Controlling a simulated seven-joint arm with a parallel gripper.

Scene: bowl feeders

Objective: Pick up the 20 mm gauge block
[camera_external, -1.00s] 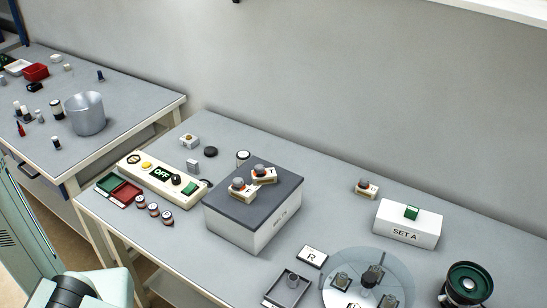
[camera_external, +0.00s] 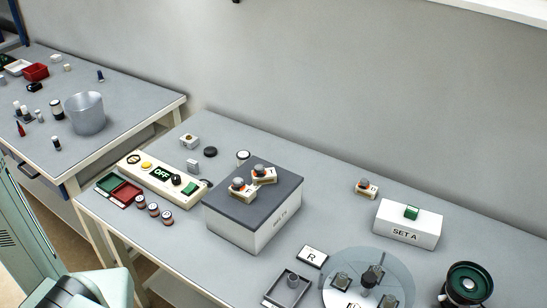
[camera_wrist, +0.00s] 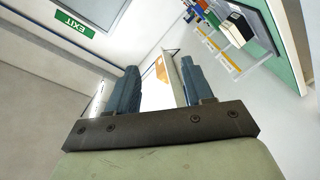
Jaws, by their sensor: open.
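I cannot tell for sure which thing is the 20 mm gauge block; no size marking is readable. A small plain grey block (camera_external: 193,166) stands on the bench behind the control panel, in the external view, and could be it. My gripper (camera_wrist: 158,66) shows only in the wrist view. Its two dark blue-grey fingers are apart with nothing held between them. The wrist view looks out at the room, with a wall, an exit sign and a distant bench, so no gauge block is recognisable there. The gripper is outside the external view.
A SET A block (camera_external: 407,225), a clear round disc (camera_external: 340,265) and a green-ringed cylinder (camera_external: 467,284) are at right. The back middle is clear.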

